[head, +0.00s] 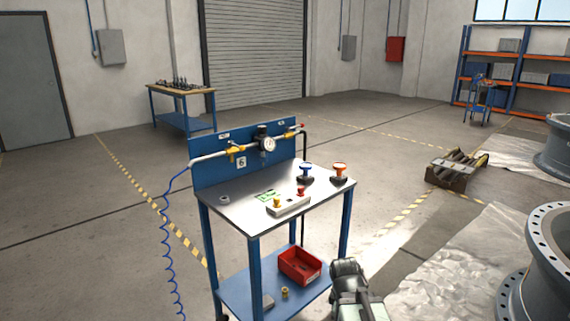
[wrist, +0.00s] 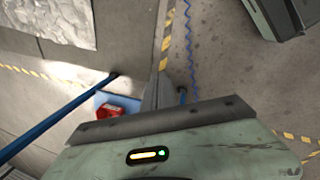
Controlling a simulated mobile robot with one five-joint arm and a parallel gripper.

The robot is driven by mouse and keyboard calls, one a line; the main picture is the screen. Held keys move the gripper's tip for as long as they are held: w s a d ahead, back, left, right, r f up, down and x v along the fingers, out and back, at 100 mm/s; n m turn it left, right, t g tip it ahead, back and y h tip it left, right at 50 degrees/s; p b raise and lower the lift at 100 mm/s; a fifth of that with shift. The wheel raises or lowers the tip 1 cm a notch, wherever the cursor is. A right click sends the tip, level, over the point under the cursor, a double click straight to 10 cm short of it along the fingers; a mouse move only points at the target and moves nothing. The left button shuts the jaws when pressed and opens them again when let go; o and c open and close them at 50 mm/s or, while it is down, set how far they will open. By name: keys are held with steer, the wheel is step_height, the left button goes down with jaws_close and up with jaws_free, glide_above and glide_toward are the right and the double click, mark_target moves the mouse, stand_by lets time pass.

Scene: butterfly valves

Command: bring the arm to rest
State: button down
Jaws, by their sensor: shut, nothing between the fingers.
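My arm (head: 352,288) shows at the bottom of the head view, just right of the blue workbench's front right side. Its dark joint and pale green housing stand over the floor, apart from the bench top. In the wrist view a pale green housing with a small lit indicator fills the bottom. My gripper (wrist: 157,84) shows there as narrow grey fingers, shut and empty, pointing away from the camera. I cannot make out the fingers in the head view.
The workbench (head: 240,201) carries a pipe with a gauge (head: 269,145), a blue knob (head: 306,170) and an orange knob (head: 339,170). A red bin (head: 299,266) sits on its lower shelf. Large grey flanged pipes (head: 543,265) stand at right. Floor left of the bench is mostly clear.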

steer(key=s+a+m+g+y, duration=0.2)
steer(key=s+a+m, duration=0.25)
steer(key=m, duration=0.65)
step_height(320, 180, up, 18)
steer(key=m+p, duration=0.1)
steer(key=p, duration=1.7)
steer(key=shift+w+a+r+p, duration=0.15)
steer(key=shift+w+a+p, duration=0.15)
steer(key=shift+p, duration=0.1)
